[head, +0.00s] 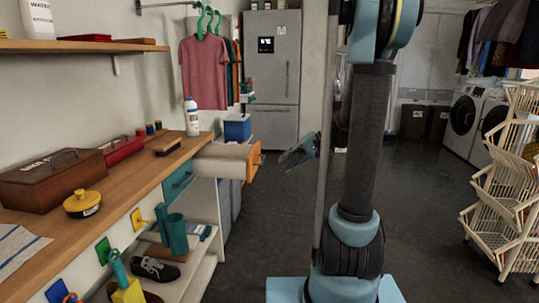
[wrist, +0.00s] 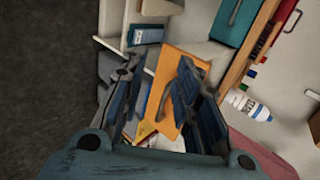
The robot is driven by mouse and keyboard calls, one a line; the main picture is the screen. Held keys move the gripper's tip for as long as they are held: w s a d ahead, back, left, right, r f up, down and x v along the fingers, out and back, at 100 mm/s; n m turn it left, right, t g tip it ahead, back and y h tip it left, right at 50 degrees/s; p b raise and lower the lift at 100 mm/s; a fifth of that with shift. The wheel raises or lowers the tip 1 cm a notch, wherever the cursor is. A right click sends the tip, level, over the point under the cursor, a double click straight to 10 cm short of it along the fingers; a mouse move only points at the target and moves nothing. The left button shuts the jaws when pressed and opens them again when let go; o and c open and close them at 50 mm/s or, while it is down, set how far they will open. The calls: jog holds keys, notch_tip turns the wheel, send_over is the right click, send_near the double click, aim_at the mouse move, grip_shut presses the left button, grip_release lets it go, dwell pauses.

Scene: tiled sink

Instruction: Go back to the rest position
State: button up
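My gripper (head: 300,152) hangs in the air in the head view, to the right of an open drawer with an orange front (head: 254,160). A gap separates the gripper from that front. In the wrist view, the two dark blue fingers of my gripper (wrist: 155,85) stand apart with nothing visibly held between them. The orange drawer front (wrist: 178,75) shows behind and between them. My arm covers part of the room's middle in the head view.
A wooden counter (head: 125,165) on the left holds boxes and a white bottle (head: 191,118). A shut teal drawer (head: 178,181) is below it. A wire basket rack (head: 505,190) stands at right, near washing machines (head: 465,115). The dark floor (head: 430,215) between is clear.

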jog(key=s+d+f+h, duration=0.3)
jog(key=s, duration=0.6)
jog(key=s+d+f+n+h, duration=0.1)
jog(key=s+d+f+h, duration=0.1)
jog(key=s, duration=0.7)
jog(key=s+d+f+h, duration=0.3)
jog(key=s+d+h, duration=0.2)
jog(key=s, duration=0.3)
jog(key=shift+s+d+f+n+t, duration=0.3)
jog(key=shift+s+d+f+n, duration=0.1)
jog(key=shift+d, duration=0.35)
jog(key=shift+w+f, duration=0.15)
jog(key=shift+w, duration=0.3)
